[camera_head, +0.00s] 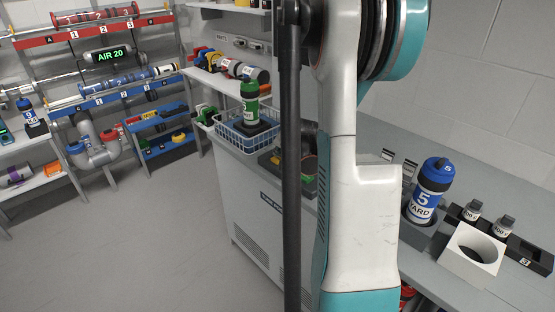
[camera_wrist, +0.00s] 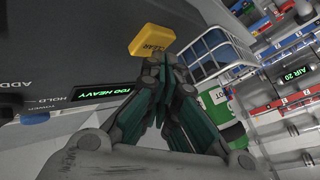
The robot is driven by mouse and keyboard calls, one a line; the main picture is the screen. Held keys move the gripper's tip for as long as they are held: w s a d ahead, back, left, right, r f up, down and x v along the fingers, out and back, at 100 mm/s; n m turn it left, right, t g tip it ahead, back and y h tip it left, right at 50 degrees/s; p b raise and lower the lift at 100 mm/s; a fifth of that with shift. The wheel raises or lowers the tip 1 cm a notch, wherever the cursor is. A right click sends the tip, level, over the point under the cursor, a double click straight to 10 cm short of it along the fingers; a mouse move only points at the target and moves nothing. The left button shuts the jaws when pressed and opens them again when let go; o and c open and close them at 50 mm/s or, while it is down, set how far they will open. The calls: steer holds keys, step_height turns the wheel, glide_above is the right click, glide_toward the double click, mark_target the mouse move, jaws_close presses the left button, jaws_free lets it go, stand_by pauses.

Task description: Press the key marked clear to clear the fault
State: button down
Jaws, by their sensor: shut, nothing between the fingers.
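The yellow key marked clear (camera_wrist: 151,38) shows in the wrist view on a dark panel (camera_wrist: 75,50). My gripper (camera_wrist: 163,62) is shut and empty, with its fingertips at the key's lower edge in the picture. I cannot tell whether they touch the key. A green-lit display (camera_wrist: 105,92) on the panel reads "TOO HEAVY". In the head view my arm hides the gripper and the key.
A blue-capped bottle (camera_head: 430,190) marked 5 and a white block with a round hole (camera_head: 472,254) stand on the right bench.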

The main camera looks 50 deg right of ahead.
mark_target(280, 158)
steer(key=shift+f+b, duration=0.35)
steer(key=shift+f, duration=0.1)
stand_by(0.3)
steer(key=shift+r, duration=0.15)
steer(key=shift+r+p, duration=0.6)
steer(key=shift+r, duration=0.15)
steer(key=shift+r+p, duration=1.75)
steer(key=shift+r, duration=0.8)
steer(key=shift+f, duration=0.1)
